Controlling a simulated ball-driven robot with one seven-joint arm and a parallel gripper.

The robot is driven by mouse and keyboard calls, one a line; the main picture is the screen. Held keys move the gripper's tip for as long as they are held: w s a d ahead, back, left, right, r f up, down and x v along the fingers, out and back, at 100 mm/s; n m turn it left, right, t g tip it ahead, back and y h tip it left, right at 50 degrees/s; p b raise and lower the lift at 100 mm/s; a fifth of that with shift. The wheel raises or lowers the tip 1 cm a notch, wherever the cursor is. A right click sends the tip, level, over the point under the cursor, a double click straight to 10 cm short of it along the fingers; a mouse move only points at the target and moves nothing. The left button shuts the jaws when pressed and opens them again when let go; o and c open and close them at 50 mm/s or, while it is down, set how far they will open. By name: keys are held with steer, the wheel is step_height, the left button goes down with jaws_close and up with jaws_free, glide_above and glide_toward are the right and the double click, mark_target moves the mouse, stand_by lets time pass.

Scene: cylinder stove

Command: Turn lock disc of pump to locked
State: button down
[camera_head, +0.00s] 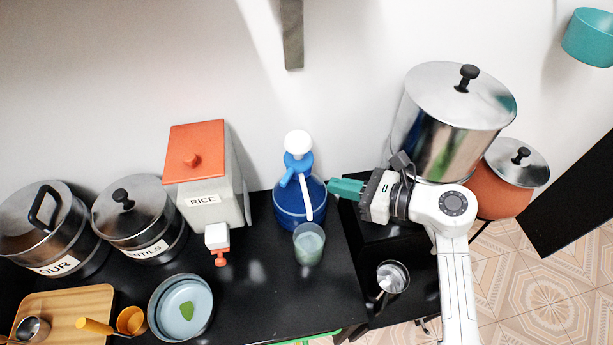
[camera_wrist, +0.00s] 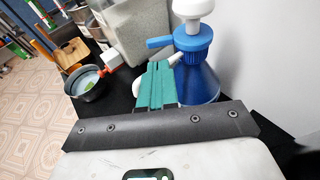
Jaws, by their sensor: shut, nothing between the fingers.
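The pump (camera_head: 297,165) stands on a blue bottle (camera_head: 287,205) on the black counter. It has a white knob (camera_head: 298,143) on top, a blue disc-like collar and a white spout. In the wrist view the blue collar (camera_wrist: 194,38) shows a blue tab (camera_wrist: 160,42) pointing left; I take this collar as the lock disc, but I cannot read its setting. My gripper (camera_head: 331,187) is just right of the pump bottle in the head view, its green fingers shut and empty, pointing left. In the wrist view the closed fingers (camera_wrist: 158,66) overlap the front of the bottle; contact is unclear.
A translucent cup (camera_head: 308,244) stands in front of the bottle. The rice container (camera_head: 205,175) is to the left, with a bowl (camera_head: 180,308) in front. A large steel pot (camera_head: 450,110) is behind my gripper to the right.

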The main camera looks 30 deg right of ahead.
mark_target(286, 182)
steer(key=shift+g, duration=0.3)
steer(key=p+x, duration=0.1)
steer(key=x, duration=0.8)
steer(key=shift+a+f+p, duration=0.25)
steer(key=shift+f+p, duration=0.05)
steer(key=shift+p, duration=0.1)
steer(key=shift+a, duration=0.1)
steer(key=shift+w+a, duration=0.35)
steer(key=shift+a, duration=0.2)
steer(key=shift+w+a, duration=0.4)
steer(key=shift+a, duration=0.2)
steer(key=shift+d, duration=0.15)
steer(key=shift+s+d, duration=0.3)
steer(key=shift+d, duration=0.35)
steer(key=shift+s, duration=0.1)
